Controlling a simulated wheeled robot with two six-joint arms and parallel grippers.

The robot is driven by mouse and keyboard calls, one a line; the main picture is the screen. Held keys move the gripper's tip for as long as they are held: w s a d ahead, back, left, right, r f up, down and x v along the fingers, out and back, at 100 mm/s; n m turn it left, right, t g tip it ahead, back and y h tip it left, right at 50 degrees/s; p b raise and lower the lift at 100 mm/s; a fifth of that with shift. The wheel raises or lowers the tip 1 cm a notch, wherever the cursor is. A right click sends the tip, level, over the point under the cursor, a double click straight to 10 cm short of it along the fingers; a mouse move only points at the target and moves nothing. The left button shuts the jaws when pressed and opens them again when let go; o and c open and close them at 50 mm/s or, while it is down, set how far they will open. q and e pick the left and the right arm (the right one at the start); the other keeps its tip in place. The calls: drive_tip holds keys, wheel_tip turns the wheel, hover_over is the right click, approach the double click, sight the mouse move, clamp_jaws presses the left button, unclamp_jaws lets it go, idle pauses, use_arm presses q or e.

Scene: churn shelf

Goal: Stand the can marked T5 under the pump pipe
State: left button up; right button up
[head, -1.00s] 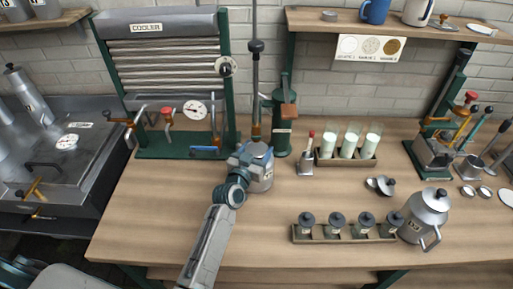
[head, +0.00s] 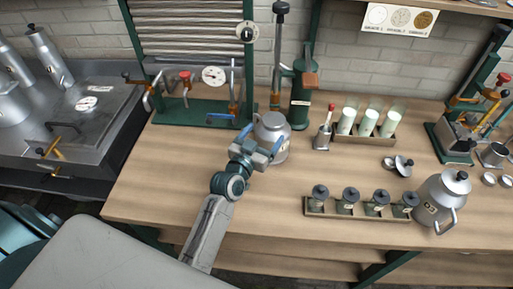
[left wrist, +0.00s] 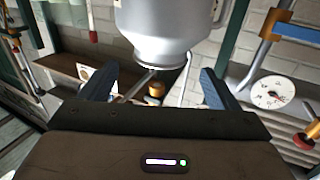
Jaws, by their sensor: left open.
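A grey metal can (head: 272,128) stands upright on the bench, just in front of the pump (head: 301,95). Its label is too small to read in the head view. The brass end of the pump's rod (head: 275,101) shows just behind the can's top; I cannot tell whether the can's mouth is exactly below the pipe. My left gripper (head: 262,148) is open at the can's near left side. In the left wrist view the can (left wrist: 165,30) shows beyond and between the spread fingers (left wrist: 157,88), apparently clear of them. My right gripper is not in view.
The cooler (head: 190,105) with its gauge stands left of the can. A small pot with a red-tipped tool (head: 322,138) and a rack of milk glasses (head: 365,140) are right. A jar rack (head: 355,212) and another can (head: 440,198) stand nearer. The bench's front left is clear.

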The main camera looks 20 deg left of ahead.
use_arm(q)
drive_tip(key=s, duration=0.3)
drive_tip(key=s+b, duration=0.1)
drive_tip(key=shift+s+a, duration=0.25)
idle(0.7)
